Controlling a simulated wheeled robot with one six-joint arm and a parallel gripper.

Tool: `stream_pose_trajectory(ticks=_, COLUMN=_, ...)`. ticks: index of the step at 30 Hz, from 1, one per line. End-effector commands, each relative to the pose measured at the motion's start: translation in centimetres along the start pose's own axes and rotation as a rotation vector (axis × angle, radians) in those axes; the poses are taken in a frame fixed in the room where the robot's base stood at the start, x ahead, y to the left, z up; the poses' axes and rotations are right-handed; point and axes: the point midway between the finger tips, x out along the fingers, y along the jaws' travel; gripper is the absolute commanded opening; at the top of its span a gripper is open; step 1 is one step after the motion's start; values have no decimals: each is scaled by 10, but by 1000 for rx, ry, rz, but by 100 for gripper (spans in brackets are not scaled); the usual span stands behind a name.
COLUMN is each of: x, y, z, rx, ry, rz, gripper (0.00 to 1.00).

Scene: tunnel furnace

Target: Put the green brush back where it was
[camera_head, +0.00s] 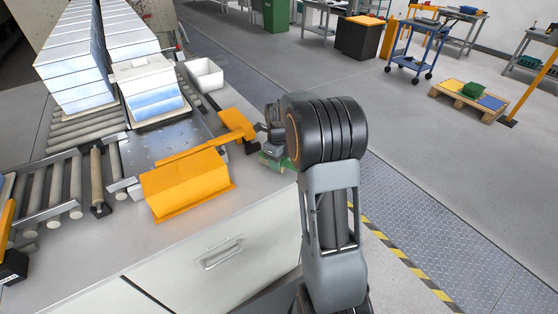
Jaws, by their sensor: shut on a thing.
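My gripper (268,138) is over the right end of the grey worktop, left of my dark wrist joint, which hides much of it. The green brush (271,162) shows only as a small green patch right below my gripper, and my gripper is shut on it. The brush is low, close to the worktop's right edge. I cannot tell whether it touches the surface.
A yellow-orange housing (185,185) with an arm reaching right stands just left of my gripper. A white open bin (205,76) is behind. Stacked white-blue boxes (75,65) stand on the roller conveyor (75,132). Open floor lies to the right.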

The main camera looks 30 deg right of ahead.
Motion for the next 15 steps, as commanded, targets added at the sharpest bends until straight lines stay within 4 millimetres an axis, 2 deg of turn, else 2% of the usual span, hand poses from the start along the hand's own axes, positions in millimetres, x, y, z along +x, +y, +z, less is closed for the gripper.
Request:
stream_pose_trajectory(ticks=5, x=4, y=0, z=0, rx=0, ry=0, rz=0, gripper=12)
stream_pose_trajectory(ticks=6, x=3, y=0, z=0, rx=0, ry=0, rz=0, gripper=46)
stream_pose_trajectory(ticks=13, x=3, y=0, z=0, rx=0, ry=0, rz=0, gripper=67)
stream_pose_trajectory(ticks=15, x=3, y=0, z=0, rx=0, ry=0, rz=0, gripper=67)
